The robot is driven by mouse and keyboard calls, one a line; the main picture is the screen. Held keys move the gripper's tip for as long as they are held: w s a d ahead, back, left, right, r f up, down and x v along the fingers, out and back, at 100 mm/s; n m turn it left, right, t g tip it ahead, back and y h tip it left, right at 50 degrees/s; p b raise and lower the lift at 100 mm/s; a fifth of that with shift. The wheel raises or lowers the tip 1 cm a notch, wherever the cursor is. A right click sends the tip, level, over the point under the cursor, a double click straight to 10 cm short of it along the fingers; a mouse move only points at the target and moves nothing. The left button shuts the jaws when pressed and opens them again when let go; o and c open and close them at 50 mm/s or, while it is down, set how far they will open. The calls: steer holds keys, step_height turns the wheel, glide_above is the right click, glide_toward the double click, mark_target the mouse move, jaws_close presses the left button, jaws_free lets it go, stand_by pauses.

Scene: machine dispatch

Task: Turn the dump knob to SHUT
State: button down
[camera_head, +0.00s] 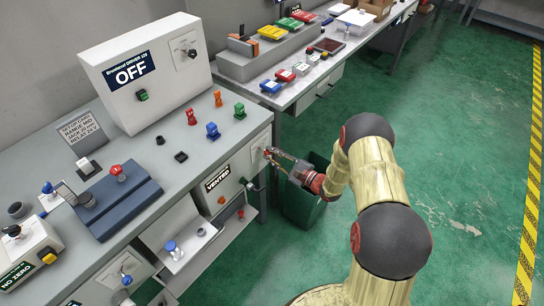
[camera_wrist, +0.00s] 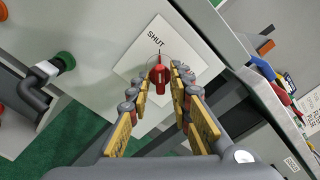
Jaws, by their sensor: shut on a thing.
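The dump knob (camera_wrist: 160,74) is a small red knob on a white plate (camera_wrist: 182,50). The word SHUT is printed on the plate just beyond the knob in the wrist view. The knob's long side lies roughly toward that word, but its exact pointing is hard to tell. My gripper (camera_wrist: 161,82) has its two fingers on either side of the knob, closed on it. In the head view my gripper (camera_head: 273,156) reaches the front face of the bench cabinet at its right end, and the knob is mostly hidden there.
A VENTED sign (camera_head: 217,180) is left of my gripper on the cabinet front. A green bin (camera_head: 304,208) stands on the floor below my gripper. A green knob with a grey pipe (camera_wrist: 64,60) is left in the wrist view.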

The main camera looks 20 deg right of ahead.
stand_by(0.4)
steer(key=c, duration=1.9)
jaws_free()
steer(key=v, duration=1.2)
